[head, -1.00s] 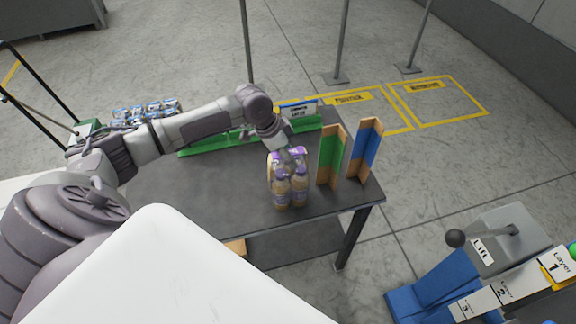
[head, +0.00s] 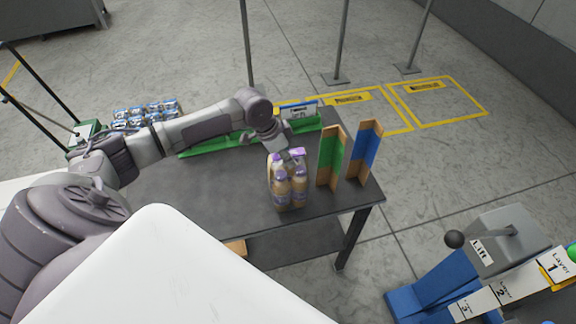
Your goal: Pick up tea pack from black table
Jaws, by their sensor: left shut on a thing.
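The tea pack (head: 287,188) is a cluster of tan bottles with purple caps. It is at the front right part of the black table (head: 200,205). My left gripper (head: 287,157) comes down on the pack from above and is shut on it; its fingers are largely hidden among the bottle tops. I cannot tell whether the pack's base touches the table. My right gripper is not in view.
A green-faced wooden corner stand (head: 330,157) and a blue-faced one (head: 365,152) stand close to the right of the pack. A green rail (head: 215,147) runs along the table's back. Several cans (head: 146,112) are at the back left. A lift panel (head: 495,252) is at lower right.

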